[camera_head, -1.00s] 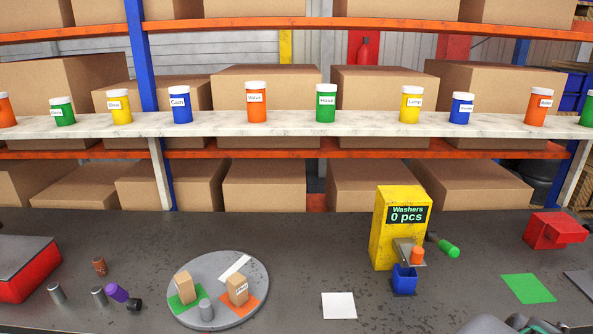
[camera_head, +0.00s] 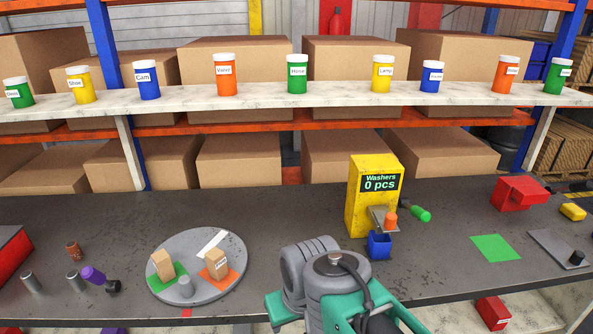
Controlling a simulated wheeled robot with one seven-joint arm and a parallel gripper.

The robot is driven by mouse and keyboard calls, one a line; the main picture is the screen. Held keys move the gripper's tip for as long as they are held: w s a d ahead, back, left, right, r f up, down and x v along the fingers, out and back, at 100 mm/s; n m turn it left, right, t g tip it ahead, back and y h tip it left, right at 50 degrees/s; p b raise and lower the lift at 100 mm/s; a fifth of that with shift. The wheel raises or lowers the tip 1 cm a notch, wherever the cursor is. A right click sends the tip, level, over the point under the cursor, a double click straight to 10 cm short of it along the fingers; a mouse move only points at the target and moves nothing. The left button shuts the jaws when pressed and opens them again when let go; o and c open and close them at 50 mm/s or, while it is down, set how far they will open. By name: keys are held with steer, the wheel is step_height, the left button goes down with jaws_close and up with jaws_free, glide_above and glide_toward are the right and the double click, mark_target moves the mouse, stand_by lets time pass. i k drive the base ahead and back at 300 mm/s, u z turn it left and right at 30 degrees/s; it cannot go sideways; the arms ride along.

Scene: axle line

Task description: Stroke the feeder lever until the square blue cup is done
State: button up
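The yellow feeder (camera_head: 357,211) stands on the dark bench, right of centre. Its display (camera_head: 381,183) reads "Washers 0 pcs". A green-handled lever (camera_head: 420,214) sticks out from its right side. A grey chute with an orange piece (camera_head: 390,221) is on its front. The square blue cup (camera_head: 379,246) sits on the bench below the chute; its contents are too small to tell. Grey and green links of my arm reach in from the bottom, in front of the feeder and apart from the lever. My gripper is not in view.
A round grey turntable (camera_head: 197,290) with small boxes and coloured cards is at left. A green card (camera_head: 495,248), red box (camera_head: 517,193) and grey plate (camera_head: 560,248) lie at right. Labelled bottles line the white shelf (camera_head: 330,97) behind. Bench is clear around the lever's right.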

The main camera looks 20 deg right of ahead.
mark_target(424, 216)
steer(key=z, duration=1.35)
